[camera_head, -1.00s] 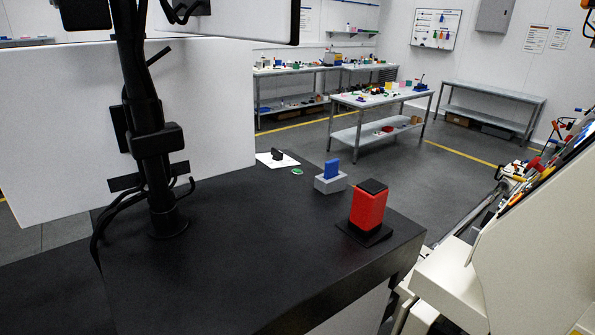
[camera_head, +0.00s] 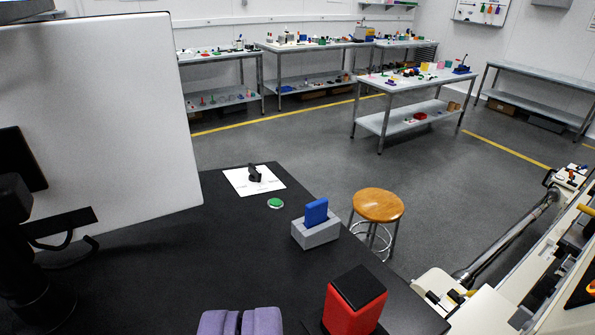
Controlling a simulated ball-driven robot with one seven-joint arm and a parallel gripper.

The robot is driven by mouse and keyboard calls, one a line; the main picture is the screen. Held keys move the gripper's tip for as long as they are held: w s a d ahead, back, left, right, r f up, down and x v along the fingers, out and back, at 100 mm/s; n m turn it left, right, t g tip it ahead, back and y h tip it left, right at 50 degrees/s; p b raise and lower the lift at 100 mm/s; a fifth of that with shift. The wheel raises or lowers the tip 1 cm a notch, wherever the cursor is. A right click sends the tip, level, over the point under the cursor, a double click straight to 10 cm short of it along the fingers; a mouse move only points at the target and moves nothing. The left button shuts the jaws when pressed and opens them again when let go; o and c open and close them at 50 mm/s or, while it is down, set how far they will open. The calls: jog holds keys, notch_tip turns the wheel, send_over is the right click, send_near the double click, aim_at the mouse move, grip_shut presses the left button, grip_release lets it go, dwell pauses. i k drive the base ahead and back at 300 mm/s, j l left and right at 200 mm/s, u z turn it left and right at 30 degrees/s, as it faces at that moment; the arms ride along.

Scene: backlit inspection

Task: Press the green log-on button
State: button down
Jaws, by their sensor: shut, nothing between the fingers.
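The green button (camera_head: 275,203) is a small round disc in a pale rim, lying on the black table top (camera_head: 190,240) near its far edge. It is in full view. My gripper (camera_head: 240,322), seen as two lilac fingers side by side, enters at the bottom edge of the picture. The fingers are shut with nothing held. They are well short of the button, on the near side and a little to its left, and do not touch it. Most of my gripper is cut off by the frame.
A grey block with a blue card (camera_head: 316,212) stands right of the button. A white sheet with a black piece (camera_head: 254,174) lies behind it. A red block with a black top (camera_head: 355,302) stands front right. A white monitor back (camera_head: 100,120) is left. The near middle is clear.

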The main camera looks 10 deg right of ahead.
aim_at(274, 202)
jog(key=i+l, duration=0.45)
jog(key=i+l+u, duration=0.1)
jog(key=i+l, duration=0.35)
jog(key=l, duration=0.2)
